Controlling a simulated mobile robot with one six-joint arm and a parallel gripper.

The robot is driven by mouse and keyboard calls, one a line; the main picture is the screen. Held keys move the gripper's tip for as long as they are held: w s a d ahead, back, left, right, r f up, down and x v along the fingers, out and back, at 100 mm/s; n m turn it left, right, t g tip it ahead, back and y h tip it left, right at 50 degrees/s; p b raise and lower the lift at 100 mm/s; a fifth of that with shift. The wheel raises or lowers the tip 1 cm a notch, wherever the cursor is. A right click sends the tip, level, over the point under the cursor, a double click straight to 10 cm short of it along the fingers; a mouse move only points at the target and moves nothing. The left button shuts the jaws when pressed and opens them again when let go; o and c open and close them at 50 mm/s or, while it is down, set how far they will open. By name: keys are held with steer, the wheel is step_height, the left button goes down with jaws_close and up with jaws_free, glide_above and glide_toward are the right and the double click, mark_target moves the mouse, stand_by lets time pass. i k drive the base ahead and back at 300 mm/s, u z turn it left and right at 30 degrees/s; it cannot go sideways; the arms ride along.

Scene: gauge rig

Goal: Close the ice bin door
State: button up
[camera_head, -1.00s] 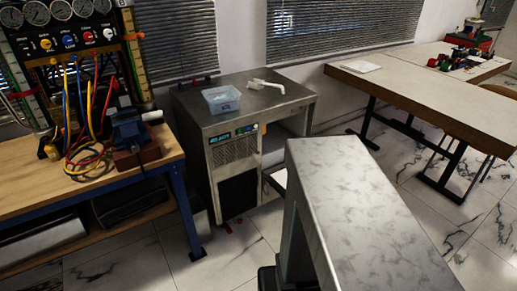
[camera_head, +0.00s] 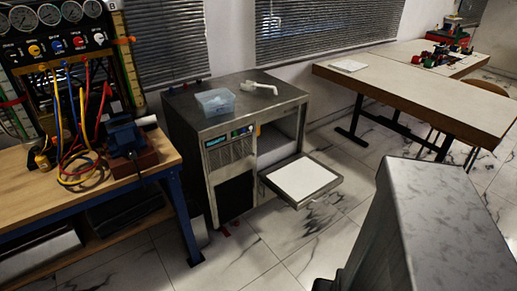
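The ice machine (camera_head: 228,115) is a dark metal cabinet standing against the wall, left of centre. The ice bin door (camera_head: 302,180) is open on its right half. It is folded down and out to about level, with its white inner face up. The bin opening (camera_head: 277,142) above it is uncovered, and its inside is partly dark. A large grey metal block, probably part of my arm, fills the lower right and stands right of the door, apart from it in the picture. My gripper is not in view.
A clear plastic tub (camera_head: 215,101) and a white scoop (camera_head: 262,87) lie on the machine's top. A workbench (camera_head: 160,160) with hoses and a vise stands left. A long table (camera_head: 420,95) stands right. Marble floor (camera_head: 300,225) in front of the door is free.

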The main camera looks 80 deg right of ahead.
mark_target(299, 180)
steer(key=k, duration=0.25)
steer(key=z, duration=2.35)
steer(key=k, duration=0.65)
steer(key=u, duration=0.35)
steer(key=i, duration=1.5)
steer(key=z, duration=0.2)
